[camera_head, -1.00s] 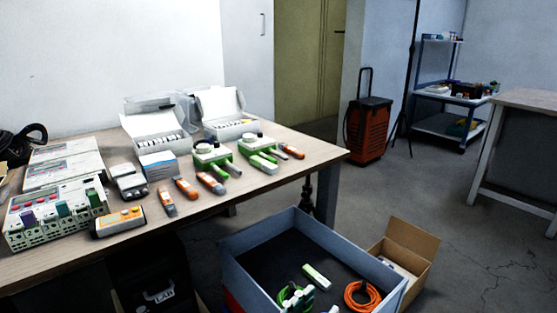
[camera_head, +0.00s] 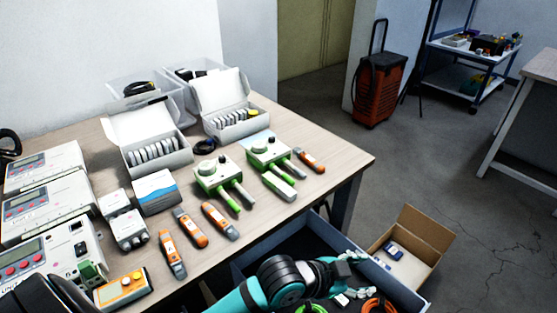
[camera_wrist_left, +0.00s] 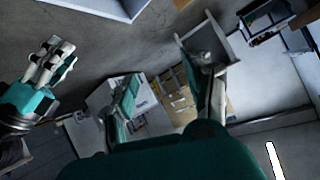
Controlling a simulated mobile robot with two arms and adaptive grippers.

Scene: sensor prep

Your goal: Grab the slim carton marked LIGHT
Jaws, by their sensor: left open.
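No label reading LIGHT can be made out in any view, so I cannot tell which item is the slim carton. My left gripper (camera_head: 346,277) is open over the blue-grey crate (camera_head: 408,298) beside the table; its teal and black arm hides much of the crate's inside. In the left wrist view the open fingers of this gripper (camera_wrist_left: 168,96) show with nothing seen between them. My right gripper (camera_wrist_left: 52,62) appears at the left of that view; its jaw opening is unclear.
The table (camera_head: 330,175) holds white boxes of slim packets (camera_head: 160,150), green-and-white devices (camera_head: 215,175), orange-grey testers (camera_head: 190,228) and grey instruments. An open cardboard box (camera_head: 405,265) stands right of the crate. Green and orange cables (camera_head: 380,306) lie in the crate.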

